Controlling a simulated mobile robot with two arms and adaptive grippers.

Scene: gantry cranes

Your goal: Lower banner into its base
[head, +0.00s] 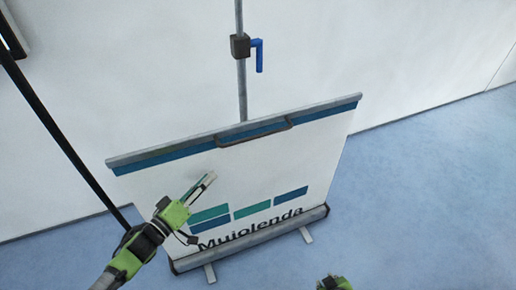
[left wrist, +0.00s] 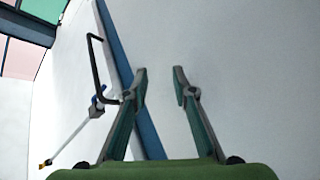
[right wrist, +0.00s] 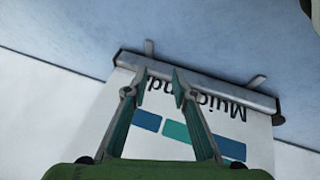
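The white banner (head: 150,190) with blue and green blocks stands partly raised from its long grey base (head: 255,236) on the floor. Its grey top bar (head: 320,107) has a blue strip and a dark handle (head: 254,133); the handle also shows in the left wrist view (left wrist: 96,65). A grey pole (head: 242,90) behind it carries a clamp (head: 240,46) with a blue lever (head: 259,55). My left gripper (head: 208,180) is open and empty in front of the banner, below the bar. My right gripper (right wrist: 160,82) is open and empty, facing the base; the head view shows only part of it.
A white wall (head: 400,60) stands behind the banner. A black pole (head: 60,135) leans at the left. The blue floor (head: 430,190) is clear on the right. The base's feet (head: 306,235) stick out in front.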

